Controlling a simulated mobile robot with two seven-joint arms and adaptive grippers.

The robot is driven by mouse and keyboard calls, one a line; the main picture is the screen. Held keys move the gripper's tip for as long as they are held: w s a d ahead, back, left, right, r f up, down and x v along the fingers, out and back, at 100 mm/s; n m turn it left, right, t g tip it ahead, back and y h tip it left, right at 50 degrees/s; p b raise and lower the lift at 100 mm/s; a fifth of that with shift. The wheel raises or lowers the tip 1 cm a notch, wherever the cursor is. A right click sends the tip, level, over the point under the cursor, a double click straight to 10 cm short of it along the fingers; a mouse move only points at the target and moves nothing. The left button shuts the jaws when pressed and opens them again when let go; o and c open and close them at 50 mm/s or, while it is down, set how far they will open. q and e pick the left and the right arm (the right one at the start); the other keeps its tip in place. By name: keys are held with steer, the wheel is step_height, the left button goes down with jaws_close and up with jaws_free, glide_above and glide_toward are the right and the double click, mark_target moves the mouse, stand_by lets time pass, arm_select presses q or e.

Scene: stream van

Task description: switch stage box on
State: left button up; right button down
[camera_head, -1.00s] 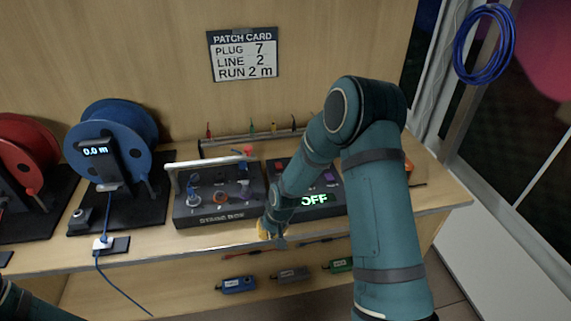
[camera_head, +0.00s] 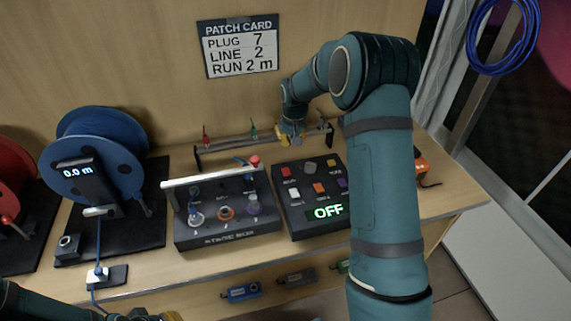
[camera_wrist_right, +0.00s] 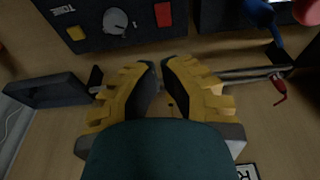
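The stage box (camera_head: 228,226) is a dark box with a pale bar handle and several round sockets on its sloping top, on the bench in the middle of the head view. A blue lever with a red knob (camera_head: 254,161) stands at its back right corner; the wrist view shows the red knob (camera_wrist_right: 307,11) at the top right. My right gripper (camera_head: 290,138) is behind the boxes at the plug rack, apart from the lever. Its yellow fingers (camera_wrist_right: 160,64) have a narrow gap and hold nothing I can make out. My left gripper (camera_head: 155,315) is mostly cut off at the bottom edge.
A console (camera_head: 297,223) with coloured buttons and a display reading OFF is right of the stage box. The plug rack (camera_head: 229,145) runs behind. A blue cable reel (camera_head: 95,140) stands left. My right arm covers the bench right of the console.

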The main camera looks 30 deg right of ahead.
mark_target(289, 171)
steer(key=x, duration=0.4)
steer(key=s+x, duration=0.1)
steer(key=x, duration=0.7)
steer(key=shift+s+a+f, duration=0.1)
steer(key=shift+a+f, duration=0.05)
steer(key=shift+f, duration=0.25)
arm_select(q)
steer(key=shift+s+f, duration=0.2)
steer(key=shift+f, duration=0.05)
arm_select(e)
steer(key=shift+f, duration=0.5)
arm_select(q)
steer(key=shift+b, duration=0.35)
